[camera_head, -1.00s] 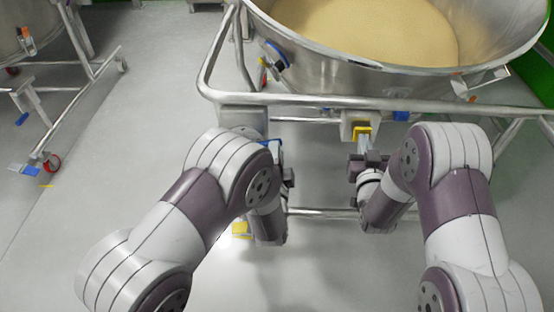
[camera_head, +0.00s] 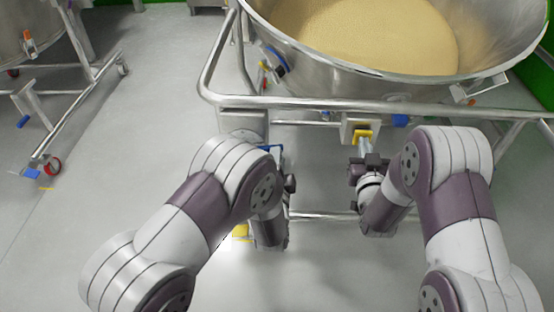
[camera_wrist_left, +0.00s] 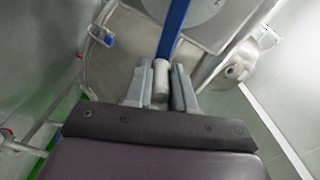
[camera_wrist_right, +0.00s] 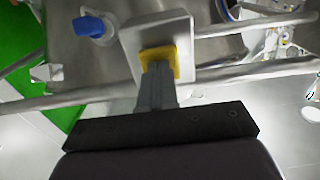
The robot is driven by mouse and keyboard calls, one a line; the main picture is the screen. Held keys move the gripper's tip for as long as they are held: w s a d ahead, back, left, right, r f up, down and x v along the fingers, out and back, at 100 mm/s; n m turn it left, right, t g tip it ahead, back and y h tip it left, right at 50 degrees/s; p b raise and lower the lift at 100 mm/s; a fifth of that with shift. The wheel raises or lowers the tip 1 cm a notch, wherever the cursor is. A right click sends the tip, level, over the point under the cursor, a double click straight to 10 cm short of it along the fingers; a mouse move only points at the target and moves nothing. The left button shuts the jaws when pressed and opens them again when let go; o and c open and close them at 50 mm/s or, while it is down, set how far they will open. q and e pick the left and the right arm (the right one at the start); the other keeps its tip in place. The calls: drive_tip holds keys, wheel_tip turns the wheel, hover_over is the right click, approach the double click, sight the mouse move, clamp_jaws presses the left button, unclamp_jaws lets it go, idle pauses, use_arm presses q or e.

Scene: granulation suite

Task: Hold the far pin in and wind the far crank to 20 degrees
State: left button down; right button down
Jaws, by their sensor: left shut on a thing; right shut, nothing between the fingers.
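The crank has a blue arm (camera_wrist_left: 174,32) with a grey cylindrical handle (camera_wrist_left: 160,78). My left gripper (camera_wrist_left: 160,88) is shut around that handle, one finger on each side. In the head view a bit of the blue crank arm (camera_head: 274,148) shows, while my left arm hides most of the left gripper. The pin's yellow part (camera_wrist_right: 158,57) sits on a grey box (camera_wrist_right: 150,30); it also shows in the head view (camera_head: 362,136). My right gripper (camera_wrist_right: 157,72) is shut and empty, its fingertips against the yellow part. Whether the pin is pressed in cannot be told.
A large steel bowl (camera_head: 400,78) of beige granules stands over a tubular frame (camera_head: 330,103). A blue knob (camera_wrist_right: 92,27) sits beside the pin box. Another wheeled frame (camera_head: 82,105) stands at the left, with clear grey floor between.

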use_arm(q)
drive_tip(key=shift+r, duration=0.15)
idle(0.3)
drive_tip(key=shift+w+a, duration=0.1)
use_arm(e)
drive_tip(key=s, duration=0.8)
use_arm(q)
drive_tip(key=c, duration=0.8)
unclamp_jaws()
drive_tip(key=shift+o, duration=0.2)
drive_tip(key=s, duration=1)
